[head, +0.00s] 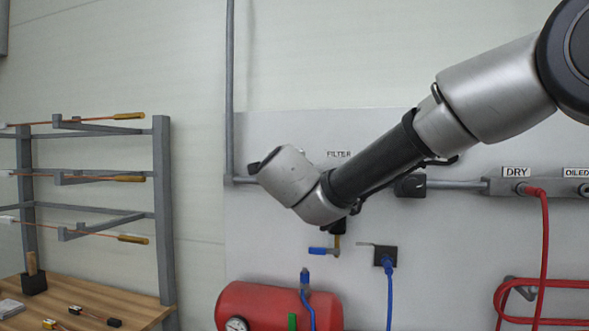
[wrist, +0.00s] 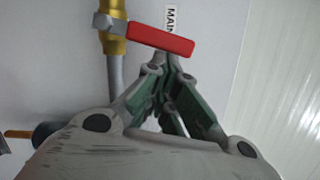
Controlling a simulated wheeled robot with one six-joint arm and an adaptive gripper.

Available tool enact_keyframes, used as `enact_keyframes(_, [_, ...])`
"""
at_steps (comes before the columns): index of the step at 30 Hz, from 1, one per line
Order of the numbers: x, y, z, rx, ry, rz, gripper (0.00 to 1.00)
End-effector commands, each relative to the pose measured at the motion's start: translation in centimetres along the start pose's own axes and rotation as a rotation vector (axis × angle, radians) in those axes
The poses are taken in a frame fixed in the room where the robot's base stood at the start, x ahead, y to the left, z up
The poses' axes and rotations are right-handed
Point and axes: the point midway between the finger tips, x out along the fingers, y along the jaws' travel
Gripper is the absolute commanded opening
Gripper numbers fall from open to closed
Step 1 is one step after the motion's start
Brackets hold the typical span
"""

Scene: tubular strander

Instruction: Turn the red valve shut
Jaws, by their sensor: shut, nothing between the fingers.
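The red valve handle (wrist: 162,38) is at the top middle of the wrist view. It reaches right from a grey nut on a brass valve body (wrist: 114,15) and lies roughly across the line of the pipe, slightly tilted. My gripper (wrist: 170,66) is shut and empty, its green-sided fingers together just below the handle in the picture. Whether the tips touch the handle I cannot tell. In the head view the red valve does not show, and my gripper is hidden behind my wrist.
A grey pipe (wrist: 117,72) runs below the brass body. The head view shows a red tank (head: 262,308), a blue-handled valve (head: 322,251), a blue hose (head: 389,285), a red hose (head: 545,240) and, at left, a rack (head: 164,220) over a wooden bench (head: 130,302).

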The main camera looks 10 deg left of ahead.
Motion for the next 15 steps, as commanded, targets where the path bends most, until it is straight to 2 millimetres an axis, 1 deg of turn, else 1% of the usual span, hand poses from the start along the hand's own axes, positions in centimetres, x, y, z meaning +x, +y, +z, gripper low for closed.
enact_keyframes(6, [0.2, -0.4, 0.9, 0.002, -0.001, 0.0, 0.0])
enact_keyframes(15, [0.3, -0.7, 1.4, 0.002, 0.0, -0.001, 0.0])
